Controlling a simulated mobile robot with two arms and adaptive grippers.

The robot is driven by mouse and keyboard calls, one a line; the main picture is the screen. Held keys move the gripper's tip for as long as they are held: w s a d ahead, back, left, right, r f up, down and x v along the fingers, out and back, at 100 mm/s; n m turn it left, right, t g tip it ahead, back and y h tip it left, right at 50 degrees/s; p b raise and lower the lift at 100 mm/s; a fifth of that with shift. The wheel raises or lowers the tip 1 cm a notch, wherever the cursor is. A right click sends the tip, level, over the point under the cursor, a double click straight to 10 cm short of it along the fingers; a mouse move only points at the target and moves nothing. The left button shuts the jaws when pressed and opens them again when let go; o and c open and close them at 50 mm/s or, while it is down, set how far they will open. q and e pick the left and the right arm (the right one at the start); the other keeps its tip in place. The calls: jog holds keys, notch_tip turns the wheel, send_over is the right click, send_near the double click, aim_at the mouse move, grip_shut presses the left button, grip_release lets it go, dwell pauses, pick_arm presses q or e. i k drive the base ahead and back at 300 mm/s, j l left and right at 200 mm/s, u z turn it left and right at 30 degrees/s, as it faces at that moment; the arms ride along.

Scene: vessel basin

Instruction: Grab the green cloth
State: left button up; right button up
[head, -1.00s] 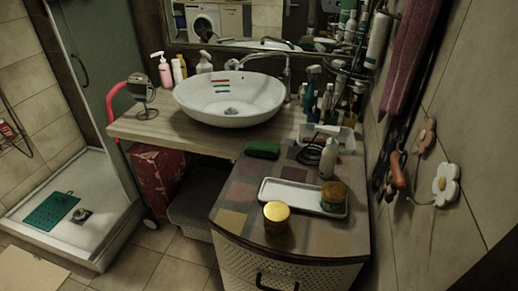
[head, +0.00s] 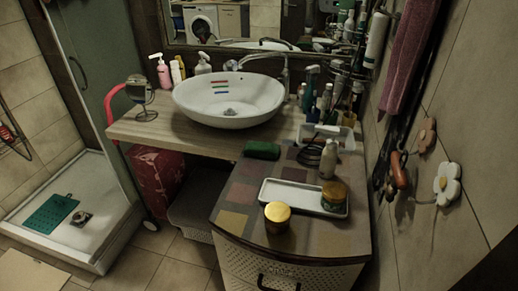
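A small dark green folded cloth (head: 262,150) lies on the checkered top of the drawer cabinet (head: 237,193), near its back left corner and close to the wooden counter. Nothing covers it in the head view. Neither of my grippers shows in this view, so their distance from the cloth cannot be told.
A white basin (head: 229,100) sits on the wooden counter (head: 160,125) behind. A tiled wall bounds the right.

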aim_at(270, 151)
jog(key=i+j, duration=0.1)
jog(key=j, duration=0.3)
jog(key=i+j, duration=0.1)
jog(key=j, duration=0.3)
jog(key=i+j, duration=0.1)
jog(key=j, duration=0.3)
jog(key=i+j, duration=0.15)
jog(key=j, duration=0.25)
